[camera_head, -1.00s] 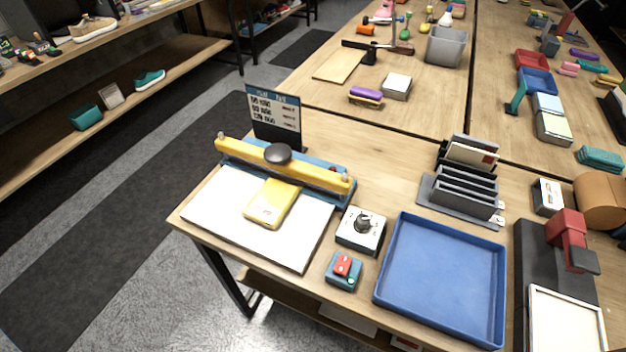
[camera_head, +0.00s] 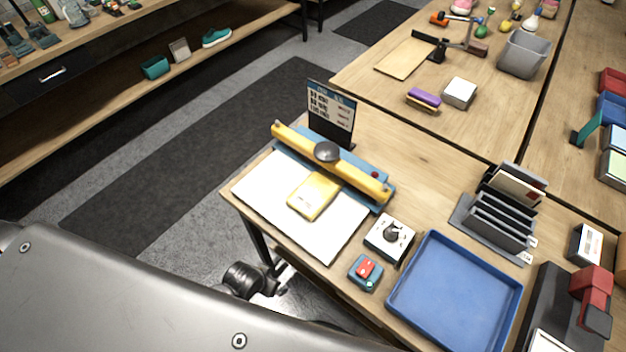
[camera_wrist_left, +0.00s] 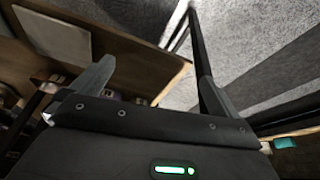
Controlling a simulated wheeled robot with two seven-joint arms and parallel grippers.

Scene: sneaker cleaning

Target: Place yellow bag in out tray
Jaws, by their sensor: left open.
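The yellow bag (camera_head: 314,194) lies flat on the white board of the sealer (camera_head: 335,165), in front of its yellow bar. The blue out tray (camera_head: 455,290) stands empty at the front of the table, right of the sealer. My left gripper (camera_wrist_left: 155,82) is open and empty in the left wrist view, with floor and wooden furniture beyond its fingers. Neither bag nor tray can be made out there. In the head view a grey link of my arm crosses the lower left, apart from the bag. My right gripper is not in view.
A dial box (camera_head: 389,238) and a red-and-blue switch (camera_head: 366,272) stand between sealer and tray. A sign (camera_head: 331,112) stands behind the sealer. A grey file rack (camera_head: 497,222) stands behind the tray. Bare tabletop lies between sealer and rack.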

